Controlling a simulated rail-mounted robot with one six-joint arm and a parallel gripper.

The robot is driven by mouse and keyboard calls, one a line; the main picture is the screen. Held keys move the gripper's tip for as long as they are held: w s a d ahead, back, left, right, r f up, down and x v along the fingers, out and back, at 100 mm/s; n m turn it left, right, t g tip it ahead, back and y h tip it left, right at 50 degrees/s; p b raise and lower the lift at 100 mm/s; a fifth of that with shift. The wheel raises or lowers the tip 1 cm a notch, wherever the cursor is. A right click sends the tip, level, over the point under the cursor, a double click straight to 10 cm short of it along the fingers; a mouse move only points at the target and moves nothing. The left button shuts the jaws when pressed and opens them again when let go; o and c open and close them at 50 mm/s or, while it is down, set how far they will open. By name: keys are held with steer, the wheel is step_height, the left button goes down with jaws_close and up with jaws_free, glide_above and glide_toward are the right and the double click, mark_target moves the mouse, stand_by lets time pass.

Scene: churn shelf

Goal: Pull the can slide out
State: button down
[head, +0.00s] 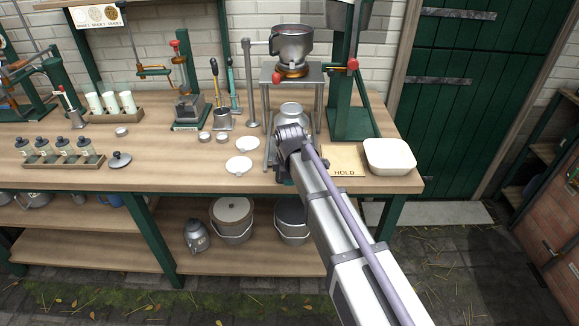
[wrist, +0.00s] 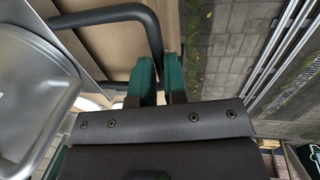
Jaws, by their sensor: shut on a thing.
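The can slide's dark grey bent-bar handle (wrist: 110,15) crosses the top of the wrist view. One leg of it runs down between the green fingers of my gripper (wrist: 160,72), which are shut on it. In the head view my gripper is hidden behind my own wrist, at the front edge of the bench below the metal stand (head: 301,72). A silver can (head: 291,110) stands upright under the stand. A large silver body, probably this can, fills the left of the wrist view (wrist: 28,105). The slide's plate is mostly hidden in the head view.
A steel pot (head: 293,43) with a red-knobbed valve sits on the stand. A board marked HOLD (head: 344,160) and a white tub (head: 389,157) lie to the right on the bench (head: 200,180). Pale discs (head: 239,165) lie to the left. Lidded pails (head: 232,219) stand on the shelf below.

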steer(key=shift+s, duration=0.55)
steer(key=c, duration=1.2)
jaws_free()
steer(key=shift+o, duration=0.2)
steer(key=shift+r, duration=0.15)
step_height(320, 180, up, 10)
steer(key=s+p, duration=0.2)
steer(key=p, duration=0.8)
steer(key=shift+r+p, duration=0.15)
steer(key=shift+p, duration=0.15)
steer(key=shift+d, duration=0.15)
